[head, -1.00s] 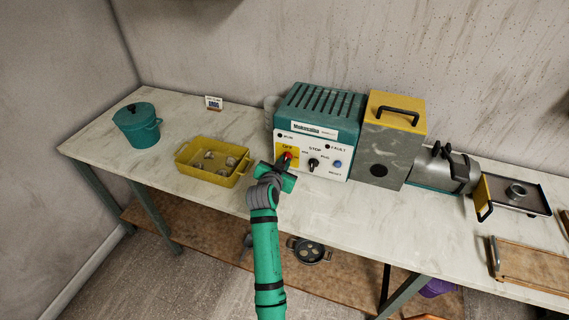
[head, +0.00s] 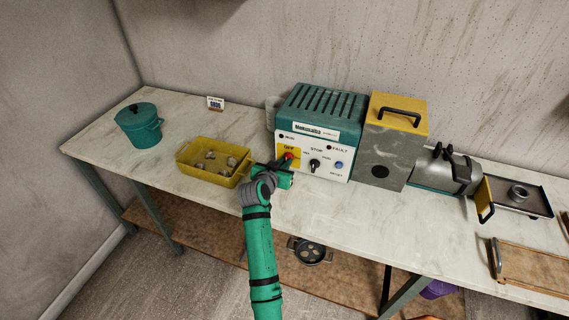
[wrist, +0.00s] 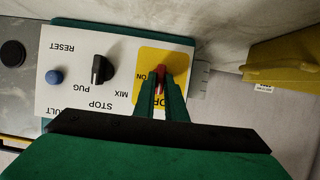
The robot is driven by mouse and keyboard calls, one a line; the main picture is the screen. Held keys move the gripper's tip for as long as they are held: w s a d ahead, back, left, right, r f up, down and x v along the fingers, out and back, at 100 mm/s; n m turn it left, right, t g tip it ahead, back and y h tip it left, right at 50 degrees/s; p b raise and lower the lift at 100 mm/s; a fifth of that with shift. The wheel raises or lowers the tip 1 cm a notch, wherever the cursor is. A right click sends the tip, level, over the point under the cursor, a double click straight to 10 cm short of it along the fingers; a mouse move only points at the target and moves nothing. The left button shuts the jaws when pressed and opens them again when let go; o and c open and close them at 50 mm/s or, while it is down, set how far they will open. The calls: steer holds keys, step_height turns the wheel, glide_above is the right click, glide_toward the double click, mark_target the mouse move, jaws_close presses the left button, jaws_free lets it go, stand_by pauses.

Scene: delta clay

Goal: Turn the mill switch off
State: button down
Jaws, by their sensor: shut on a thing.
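The mill's control box (head: 318,119) is teal with a white front panel. At the panel's left is a yellow plate (head: 283,149) with a red switch knob (head: 289,155). My gripper (head: 286,168) reaches the panel from the front left. In the wrist view, which is upside down to the panel, my gripper's fingers (wrist: 161,88) are shut on the red knob (wrist: 161,72). "ON" reads beside the knob on the yellow plate (wrist: 176,60), and the "OFF" label is partly covered by a finger. The knob's exact setting is hard to tell.
A black MIX/STOP/PUG selector (head: 314,163) and a blue reset button (head: 338,165) sit right of the switch. A yellow tray (head: 196,178) with several lumps stands close left of my gripper. A teal lidded pot (head: 139,130) stands farther left.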

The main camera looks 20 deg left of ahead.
steer(key=c, duration=1.8)
jaws_free()
steer(key=v, duration=1.1)
steer(key=shift+w+a, duration=0.1)
